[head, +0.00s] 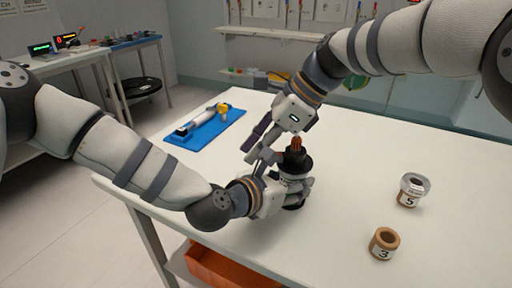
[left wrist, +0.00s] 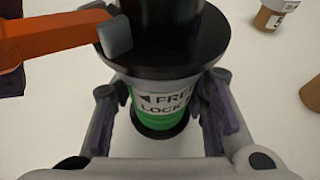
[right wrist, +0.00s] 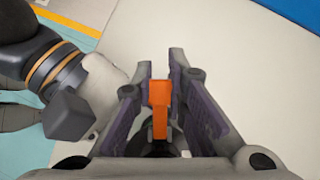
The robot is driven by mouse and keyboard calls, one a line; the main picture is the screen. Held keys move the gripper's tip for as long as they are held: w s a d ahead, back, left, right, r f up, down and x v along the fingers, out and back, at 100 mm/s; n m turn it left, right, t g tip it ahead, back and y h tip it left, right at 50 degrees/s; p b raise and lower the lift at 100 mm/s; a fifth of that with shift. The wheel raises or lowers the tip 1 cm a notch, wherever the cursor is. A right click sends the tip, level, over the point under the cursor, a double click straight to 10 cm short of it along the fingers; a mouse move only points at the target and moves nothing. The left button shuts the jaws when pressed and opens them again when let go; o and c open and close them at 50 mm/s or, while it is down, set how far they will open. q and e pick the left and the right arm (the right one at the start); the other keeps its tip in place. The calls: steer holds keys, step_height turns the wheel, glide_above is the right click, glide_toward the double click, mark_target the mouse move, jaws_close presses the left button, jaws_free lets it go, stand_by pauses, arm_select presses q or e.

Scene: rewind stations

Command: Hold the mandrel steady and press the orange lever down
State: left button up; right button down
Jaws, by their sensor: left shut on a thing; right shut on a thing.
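The mandrel (head: 297,162) stands upright near the table's front edge, with a black flange and a copper-coloured tip. In the left wrist view the mandrel (left wrist: 165,62) shows a green band and a label reading FREE and LOCK, cut off at the right. My left gripper (head: 292,188) is shut around this lower body, one finger on each side (left wrist: 165,125). The orange lever (left wrist: 50,38) reaches out to the left above the flange. In the right wrist view my right gripper (right wrist: 160,82) is shut on the orange lever (right wrist: 160,105). In the head view the lever is hidden by the grippers.
Two cardboard cores stand on the white table (head: 350,150) at the right: one marked 5 (head: 411,190) with a silvery wrap, one marked 3 (head: 384,243). A blue mat (head: 205,128) with a tool lies at the back left. An orange bin (head: 225,268) is below the table.

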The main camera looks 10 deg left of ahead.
mark_target(280, 154)
steer(key=c, duration=1.6)
jaws_free()
steer(key=shift+o, duration=0.2)
steer(key=v, duration=0.8)
